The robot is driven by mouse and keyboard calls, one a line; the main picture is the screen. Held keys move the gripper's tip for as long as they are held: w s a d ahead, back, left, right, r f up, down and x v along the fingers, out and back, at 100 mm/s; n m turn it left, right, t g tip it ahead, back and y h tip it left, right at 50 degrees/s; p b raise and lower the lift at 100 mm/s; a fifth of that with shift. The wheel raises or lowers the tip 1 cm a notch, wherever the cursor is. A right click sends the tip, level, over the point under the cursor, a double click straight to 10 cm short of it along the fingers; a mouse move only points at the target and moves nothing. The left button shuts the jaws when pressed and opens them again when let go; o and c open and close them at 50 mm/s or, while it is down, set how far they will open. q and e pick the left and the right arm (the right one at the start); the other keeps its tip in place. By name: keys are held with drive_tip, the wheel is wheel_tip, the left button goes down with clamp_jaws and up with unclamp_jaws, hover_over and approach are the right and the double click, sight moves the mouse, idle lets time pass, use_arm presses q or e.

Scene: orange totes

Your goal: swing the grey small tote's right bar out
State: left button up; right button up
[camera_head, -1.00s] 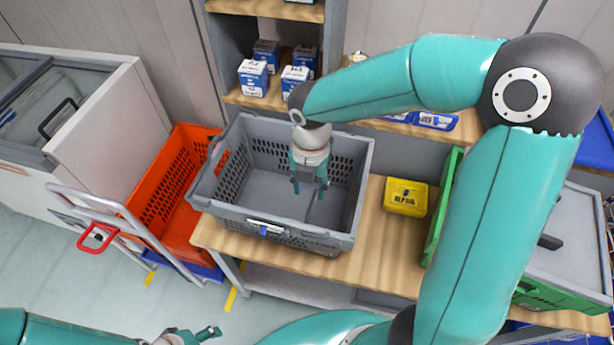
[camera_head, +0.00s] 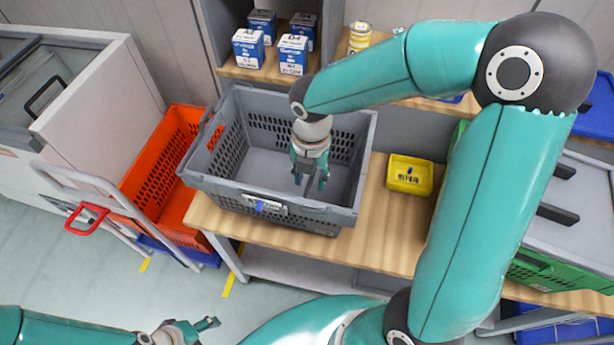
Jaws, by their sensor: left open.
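The grey small tote (camera_head: 228,192) sits on the wooden bench in the middle of the view, its open top facing up and its inside looking empty. Its right wall and rim (camera_head: 364,160) lie just right of my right gripper; I cannot make out a separate bar there. My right gripper (camera_head: 310,182) points down over the tote's opening, nearer the right end. Its two fingers are apart with nothing between them. My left gripper (camera_head: 212,324) is low at the bottom left, over the floor, open and empty, away from the tote.
An orange tote (camera_head: 172,150) stands on a trolley left of the bench. A yellow bin (camera_head: 409,175) sits right of the grey tote. A green crate (camera_head: 545,272) is at the right, partly behind my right arm. Blue-white boxes (camera_head: 248,48) stand on the shelf behind.

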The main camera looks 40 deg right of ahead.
drive_tip(key=c, duration=0.7)
drive_tip(key=shift+o, duration=0.2)
drive_tip(key=shift+r+p, duration=0.9)
drive_tip(key=shift+r, duration=0.05)
drive_tip(key=shift+s+d+r+p, duration=0.1)
drive_tip(key=shift+s+r+p, duration=0.05)
drive_tip(key=shift+r+p, duration=0.75)
drive_tip(key=shift+s, duration=0.1)
